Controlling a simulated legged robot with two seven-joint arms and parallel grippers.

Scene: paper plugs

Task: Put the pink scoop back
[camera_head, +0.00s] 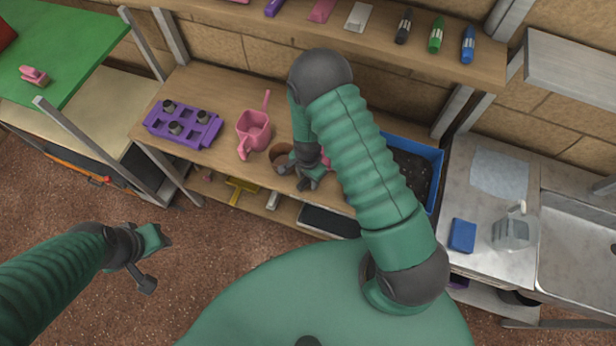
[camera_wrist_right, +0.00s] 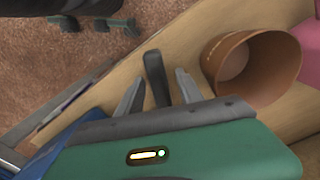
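A pink piece (camera_head: 326,160) shows beside my right forearm on the wooden bench; the arm hides most of it, and I cannot tell whether it is the scoop. My right gripper (camera_head: 304,182) is low over the bench's front edge, just right of the pot. In the right wrist view its grey fingers (camera_wrist_right: 158,92) are apart, with a dark bar between them and nothing pink. My left gripper (camera_head: 150,262) is open and empty over the floor.
A purple tray (camera_head: 205,131) with small dark pots is on the bench's left. A blue bin (camera_head: 437,170) of dark soil is right of my arm. A shelf (camera_head: 400,50) with bottles runs behind. A green table (camera_head: 60,42) stands left, a sink (camera_head: 585,240) right.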

